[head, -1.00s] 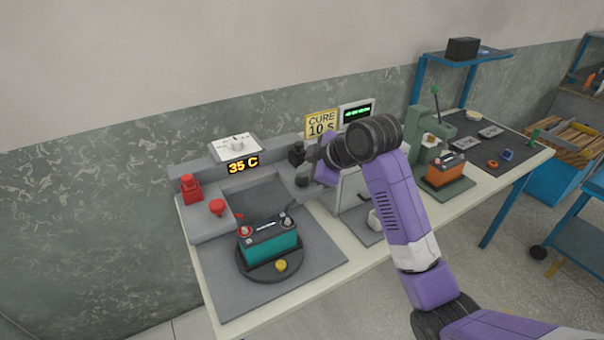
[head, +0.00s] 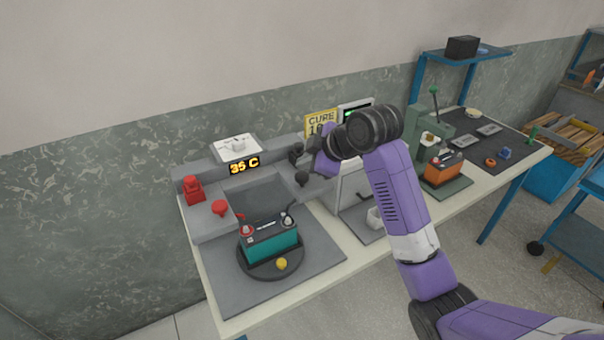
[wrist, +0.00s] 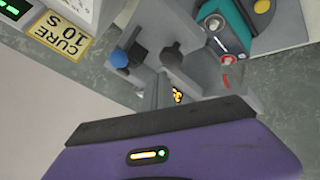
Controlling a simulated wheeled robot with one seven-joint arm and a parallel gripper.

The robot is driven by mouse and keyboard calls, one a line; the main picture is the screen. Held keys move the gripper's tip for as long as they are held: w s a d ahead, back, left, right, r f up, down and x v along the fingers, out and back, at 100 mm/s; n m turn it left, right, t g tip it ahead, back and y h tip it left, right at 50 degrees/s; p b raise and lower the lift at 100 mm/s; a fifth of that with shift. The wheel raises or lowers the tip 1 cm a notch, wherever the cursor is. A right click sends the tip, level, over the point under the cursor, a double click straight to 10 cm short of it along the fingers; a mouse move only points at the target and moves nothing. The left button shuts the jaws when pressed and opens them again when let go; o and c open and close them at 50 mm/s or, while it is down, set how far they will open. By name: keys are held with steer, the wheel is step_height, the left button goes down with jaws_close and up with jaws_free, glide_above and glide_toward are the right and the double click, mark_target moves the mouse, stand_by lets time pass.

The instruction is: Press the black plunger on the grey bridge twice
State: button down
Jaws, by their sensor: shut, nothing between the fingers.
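The grey bridge (head: 262,176) stands at the back of the left station and carries a lit 35 C display. A black round-headed plunger (head: 302,178) stands at its right part; it also shows in the wrist view (wrist: 171,56). My gripper (wrist: 161,92) is shut and empty. In the wrist view its narrow grey fingers point toward the bridge, close to the plunger in the picture; I cannot tell whether they touch. In the head view my purple wrist is just right of the plunger, and the fingertips are hard to make out.
A dark knob (head: 296,153) stands behind the plunger; a blue-capped knob (wrist: 119,58) shows beside it in the wrist view. Red controls (head: 219,207) are on the left. A teal battery (head: 270,242) sits on a round turntable in front. A CURE 10 S sign (head: 319,121) stands behind.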

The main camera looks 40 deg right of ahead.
mark_target(304, 176)
steer(key=shift+r+p, duration=1.85)
steer(key=shift+r, duration=0.55)
steer(key=shift+w+r, duration=0.1)
steer(key=shift+w, duration=0.05)
step_height(304, 176, up, 7)
steer(key=w+d+m+t+h, duration=0.2)
steer(key=w+m+t, duration=0.1)
steer(key=m+t, duration=0.1)
steer(key=s+a+f+m+t+h+b, duration=0.1)
steer(key=s+a+f+m+t+h, duration=0.15)
steer(key=s+a+f+m, duration=0.35)
steer(key=s+a+f+m+t+h+b, duration=0.1)
steer(key=s+a+f+m+t+b, duration=0.2)
steer(key=s+a, duration=0.55)
steer(key=s+a+f+n+g+y, duration=0.1)
steer(key=s+a+f, duration=0.3)
steer(key=s, duration=0.5)
steer(key=s+a+f+n+g+y+b, duration=0.1)
steer(key=s+a+f+n+y, duration=0.1)
steer(key=s, duration=0.7)
steer(key=s+a+f+n+g+y+b, duration=0.1)
steer(key=s+a+f+g+y, duration=0.1)
steer(key=s+a+f, duration=0.4)
steer(key=s+y, duration=0.1)
steer(key=s, duration=0.3)
steer(key=shift+a+f+n, duration=0.25)
steer(key=shift+n, duration=0.15)
